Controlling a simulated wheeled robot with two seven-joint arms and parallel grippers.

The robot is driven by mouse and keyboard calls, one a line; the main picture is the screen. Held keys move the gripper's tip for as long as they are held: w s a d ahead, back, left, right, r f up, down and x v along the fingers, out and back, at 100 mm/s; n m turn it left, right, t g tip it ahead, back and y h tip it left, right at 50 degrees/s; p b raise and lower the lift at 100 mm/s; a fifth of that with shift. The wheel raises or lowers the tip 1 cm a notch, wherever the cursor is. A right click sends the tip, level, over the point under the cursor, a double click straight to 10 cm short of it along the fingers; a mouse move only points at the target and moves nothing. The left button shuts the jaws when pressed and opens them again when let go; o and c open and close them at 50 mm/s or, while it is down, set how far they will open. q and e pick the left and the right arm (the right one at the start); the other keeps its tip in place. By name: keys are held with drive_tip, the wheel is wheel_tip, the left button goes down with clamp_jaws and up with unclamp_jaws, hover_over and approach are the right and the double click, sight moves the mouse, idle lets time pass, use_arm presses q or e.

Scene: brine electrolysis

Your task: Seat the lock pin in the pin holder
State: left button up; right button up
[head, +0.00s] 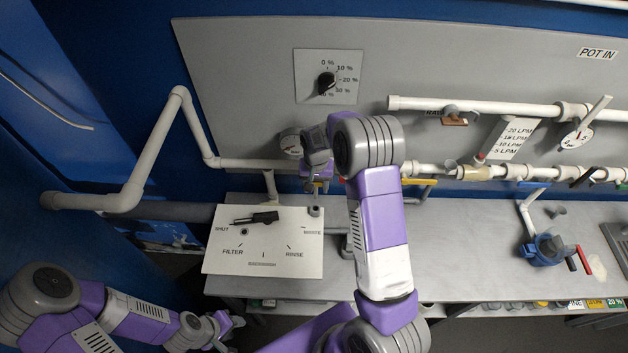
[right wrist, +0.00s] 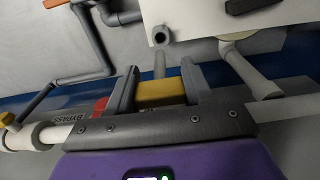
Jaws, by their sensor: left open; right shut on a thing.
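In the right wrist view, my right gripper (right wrist: 160,90) is shut on the lock pin's yellow grip (right wrist: 162,98), and its grey shank points away from the fingers. The pin holder (right wrist: 162,35), a short grey open ring, stands at the edge of the white panel just ahead of the shank. In the head view, the holder (head: 315,211) is at the panel's upper right corner, just below my right gripper (head: 318,186); the pin is hard to make out there. My left gripper (head: 230,325) is open and empty at lower left.
The white panel (head: 225,258) carries a black handle (head: 256,218) near SHUT. White pipes (head: 440,170) with valves run behind my right arm. A blue device (head: 545,250) stands on the grey bench (head: 460,260) at right. The bench middle is clear.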

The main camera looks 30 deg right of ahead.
sight(315, 195)
drive_tip(key=shift+w+f, duration=0.1)
drive_tip(key=shift+f, duration=0.05)
drive_tip(key=shift+f+b, duration=2.25)
drive_tip(key=shift+f, duration=0.45)
drive_tip(key=shift+f+b, duration=2.25)
drive_tip(key=shift+b, duration=0.1)
idle(2.8)
